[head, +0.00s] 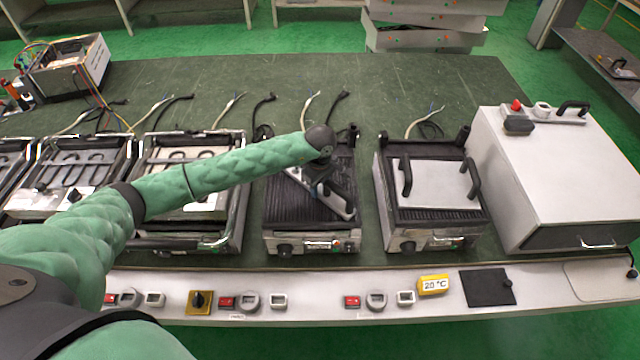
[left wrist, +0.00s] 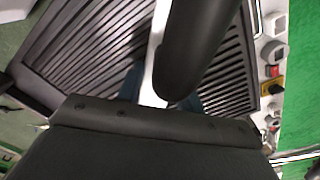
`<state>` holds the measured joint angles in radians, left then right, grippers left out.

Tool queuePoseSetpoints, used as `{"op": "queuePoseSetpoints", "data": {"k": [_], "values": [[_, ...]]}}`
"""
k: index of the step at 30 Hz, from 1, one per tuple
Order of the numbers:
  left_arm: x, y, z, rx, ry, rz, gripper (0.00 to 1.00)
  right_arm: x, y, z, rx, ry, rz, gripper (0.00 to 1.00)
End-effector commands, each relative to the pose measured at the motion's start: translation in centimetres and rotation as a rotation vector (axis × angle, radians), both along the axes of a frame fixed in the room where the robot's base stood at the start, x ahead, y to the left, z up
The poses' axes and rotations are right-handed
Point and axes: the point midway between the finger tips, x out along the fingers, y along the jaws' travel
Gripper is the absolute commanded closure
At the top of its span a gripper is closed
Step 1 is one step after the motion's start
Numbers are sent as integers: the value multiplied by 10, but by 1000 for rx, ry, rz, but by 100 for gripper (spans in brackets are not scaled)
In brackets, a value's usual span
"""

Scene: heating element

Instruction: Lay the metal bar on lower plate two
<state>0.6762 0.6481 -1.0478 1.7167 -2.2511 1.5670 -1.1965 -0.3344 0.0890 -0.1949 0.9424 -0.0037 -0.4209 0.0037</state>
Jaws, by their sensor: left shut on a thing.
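My left gripper (head: 326,186) is over the black ribbed lower plate (head: 285,205) of the open grill in the middle of the bench. It is shut on the metal bar (head: 342,207), a pale bar lying diagonally over the ribs. In the left wrist view the bar (left wrist: 157,40) runs between the fingers above the ribbed plate (left wrist: 95,50), partly hidden by a dark part of the gripper. I cannot tell whether the bar touches the ribs. No number shows on the plates. My right gripper is not in view.
Right of this grill stands another (head: 432,215) with a pale handled plate (head: 438,180) on it, then a large white box (head: 555,165). Several opened units with heating elements (head: 65,170) stand to the left. Loose cables lie behind the grills. The bench's back (head: 420,85) is mostly clear.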

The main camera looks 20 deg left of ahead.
Motion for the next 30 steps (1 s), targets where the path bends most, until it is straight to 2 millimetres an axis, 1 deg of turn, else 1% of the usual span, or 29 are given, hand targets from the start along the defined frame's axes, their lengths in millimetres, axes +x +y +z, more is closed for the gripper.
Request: {"op": "queuePoseSetpoints", "data": {"k": [7, 14, 15, 17, 18, 30], "values": [[0, 0, -1, 0, -1, 0, 100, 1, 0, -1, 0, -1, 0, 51], [0, 0, -3, 0, 0, 0, 100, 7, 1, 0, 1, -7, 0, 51], [0, 0, -2, 0, 0, 1, 58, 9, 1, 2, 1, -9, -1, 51], [0, 0, -2, 0, 0, 1, 46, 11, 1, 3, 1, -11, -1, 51], [0, 0, -2, 0, 0, 1, 42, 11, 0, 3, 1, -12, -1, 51], [0, 0, 1, 0, 0, 1, 42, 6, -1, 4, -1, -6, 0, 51]]}}
